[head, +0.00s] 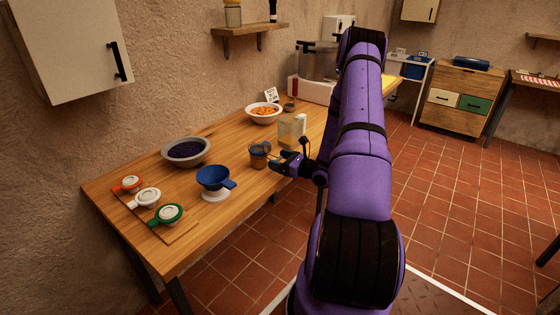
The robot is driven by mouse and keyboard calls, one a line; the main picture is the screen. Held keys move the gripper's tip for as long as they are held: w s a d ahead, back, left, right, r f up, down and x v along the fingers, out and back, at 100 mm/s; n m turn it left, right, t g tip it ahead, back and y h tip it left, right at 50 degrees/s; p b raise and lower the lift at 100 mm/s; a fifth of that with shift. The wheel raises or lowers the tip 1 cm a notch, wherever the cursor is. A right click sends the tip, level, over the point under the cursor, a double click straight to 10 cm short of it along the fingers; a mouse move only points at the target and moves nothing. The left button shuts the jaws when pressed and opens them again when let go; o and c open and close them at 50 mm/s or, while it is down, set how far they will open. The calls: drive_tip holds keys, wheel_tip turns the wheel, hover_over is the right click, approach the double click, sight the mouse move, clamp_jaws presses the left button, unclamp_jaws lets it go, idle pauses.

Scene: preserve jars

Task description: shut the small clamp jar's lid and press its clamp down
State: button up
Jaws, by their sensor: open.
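A taller clear container (287,133) with pale yellow contents stands just behind, to the right.
A blue funnel (213,178) on a white base, a bowl of dark fruit (186,151) and a bowl of orange pieces (263,113) share the table (165,250). Red, white and green lidded items (148,198) lie at the left end.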

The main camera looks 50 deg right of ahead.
drive_tip(key=c, duration=0.9)
drive_tip(key=shift+f+t+y, duration=0.15)
drive_tip(key=shift+f+t, duration=0.2)
drive_tip(key=shift+t, duration=0.4)
drive_tip(key=shift+f+t+y, duration=0.15)
drive_tip(key=shift+f+t, duration=0.2)
drive_tip(key=shift+t, duration=0.4)
drive_tip(key=shift+c, duration=0.2)
drive_tip(key=o, duration=0.9)
drive_tip(key=shift+o, duration=0.2)
drive_tip(key=v, duration=1)
drive_tip(key=shift+s, duration=0.35)
drive_tip(key=shift+f, duration=0.1)
